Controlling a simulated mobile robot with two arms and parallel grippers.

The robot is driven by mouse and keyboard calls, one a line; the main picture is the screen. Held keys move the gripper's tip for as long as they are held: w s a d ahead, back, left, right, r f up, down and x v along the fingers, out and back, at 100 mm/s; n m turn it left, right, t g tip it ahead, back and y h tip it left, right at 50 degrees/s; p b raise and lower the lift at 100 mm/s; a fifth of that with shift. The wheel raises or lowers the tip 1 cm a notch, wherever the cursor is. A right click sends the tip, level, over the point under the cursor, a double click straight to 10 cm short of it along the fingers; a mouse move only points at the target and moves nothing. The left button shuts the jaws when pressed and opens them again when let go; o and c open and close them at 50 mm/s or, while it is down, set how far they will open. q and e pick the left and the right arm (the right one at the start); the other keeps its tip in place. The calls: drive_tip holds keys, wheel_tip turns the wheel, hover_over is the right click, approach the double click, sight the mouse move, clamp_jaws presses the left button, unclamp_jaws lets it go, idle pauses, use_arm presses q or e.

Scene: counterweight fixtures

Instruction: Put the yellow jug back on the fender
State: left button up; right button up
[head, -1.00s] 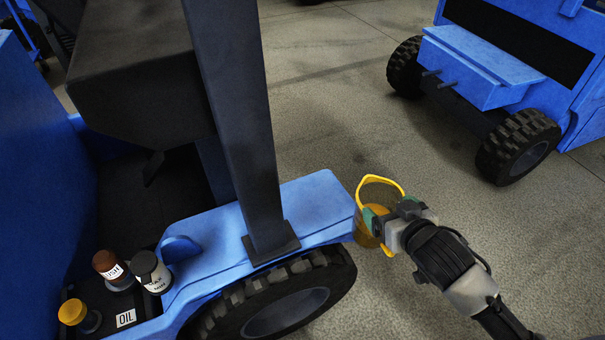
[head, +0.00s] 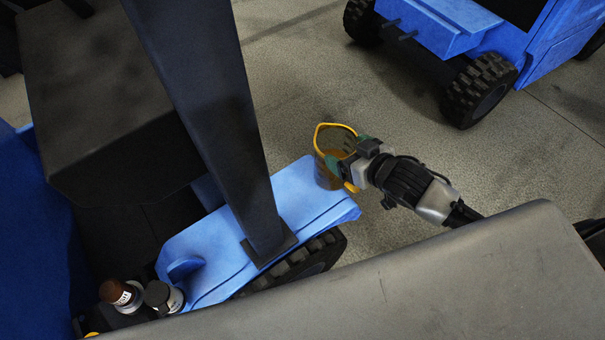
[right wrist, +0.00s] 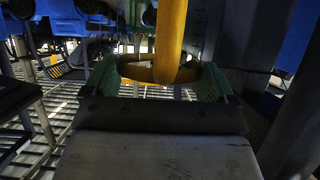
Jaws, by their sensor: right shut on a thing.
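The yellow jug (head: 331,167) has a clear body, a yellow rim and handle, and amber contents low inside. My right gripper (head: 348,170) is shut on its handle, from the right side. In the right wrist view the yellow handle (right wrist: 171,45) stands between the green finger pads. The jug looks upright in the head view, overlapping the far right end of the blue fender (head: 295,193). I cannot tell whether its base touches the fender or hangs above it. My left gripper is not in view.
A dark post (head: 215,130) rises from the fender beside the jug. A brown-capped bottle (head: 122,294) and a dark-capped bottle (head: 166,297) stand at lower left. A grey surface (head: 440,280) close to the camera covers the lower right. Open floor lies beyond the jug.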

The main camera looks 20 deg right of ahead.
drive_tip(key=w+a+f, duration=0.3)
drive_tip(key=a+f, duration=0.5)
drive_tip(key=f, duration=0.1)
drive_tip(key=shift+w+a, duration=0.2)
drive_tip(key=shift+f, duration=0.1)
drive_tip(key=shift+f, duration=0.15)
drive_tip(key=o, duration=1.4)
drive_tip(key=shift+s, duration=0.1)
drive_tip(key=v, duration=1.2)
